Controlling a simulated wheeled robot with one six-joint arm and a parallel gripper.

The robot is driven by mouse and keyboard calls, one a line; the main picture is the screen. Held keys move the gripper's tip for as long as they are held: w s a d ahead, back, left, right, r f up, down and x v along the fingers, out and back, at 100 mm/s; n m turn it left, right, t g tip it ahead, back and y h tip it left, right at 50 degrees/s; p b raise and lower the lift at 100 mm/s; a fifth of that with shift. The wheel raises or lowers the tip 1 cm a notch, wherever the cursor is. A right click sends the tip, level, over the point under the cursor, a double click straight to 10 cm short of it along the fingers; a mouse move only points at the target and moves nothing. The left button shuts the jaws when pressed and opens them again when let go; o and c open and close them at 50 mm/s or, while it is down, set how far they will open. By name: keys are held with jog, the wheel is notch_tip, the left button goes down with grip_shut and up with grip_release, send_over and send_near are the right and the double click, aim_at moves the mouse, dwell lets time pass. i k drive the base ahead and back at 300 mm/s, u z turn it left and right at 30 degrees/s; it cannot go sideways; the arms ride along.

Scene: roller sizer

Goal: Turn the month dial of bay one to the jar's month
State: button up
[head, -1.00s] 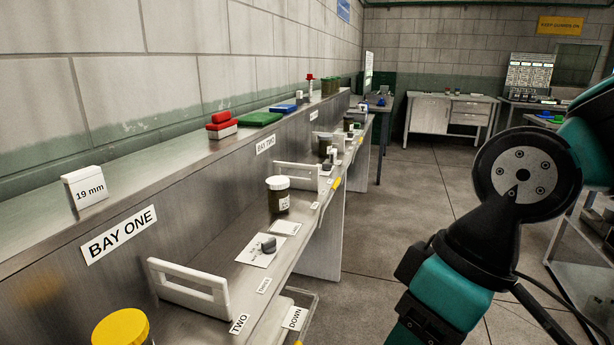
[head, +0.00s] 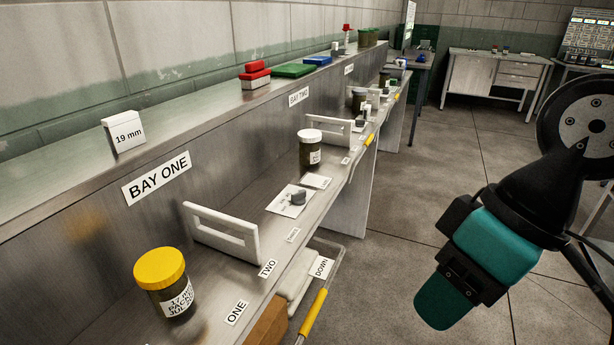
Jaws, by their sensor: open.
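A dark jar with a yellow lid (head: 161,275) stands upright on the bench below the BAY ONE sign (head: 157,178). Its white label (head: 181,301) is partly legible and seems to read "PACKED JUL". A grey knob (head: 298,198) sits on a white card (head: 284,207) farther along the bench, past a white slotted frame; it looks like a dial. The card's print and the knob's setting are too small to read. My arm is at the right, over the floor and apart from the bench; its jaws are not visible.
The white slotted frame (head: 222,233) stands between the yellow-lidded jar and the knob. A white-lidded jar (head: 310,150) stands beyond the card. Tags ONE (head: 236,312) and TWO (head: 268,268) mark the front edge. A yellow-gripped handle (head: 313,313) sticks out below. The aisle floor is clear.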

aim_at(298, 198)
jog(key=k, duration=0.5)
jog(key=z, duration=1.25)
jog(key=i, duration=2.2)
jog(key=u, duration=3.85)
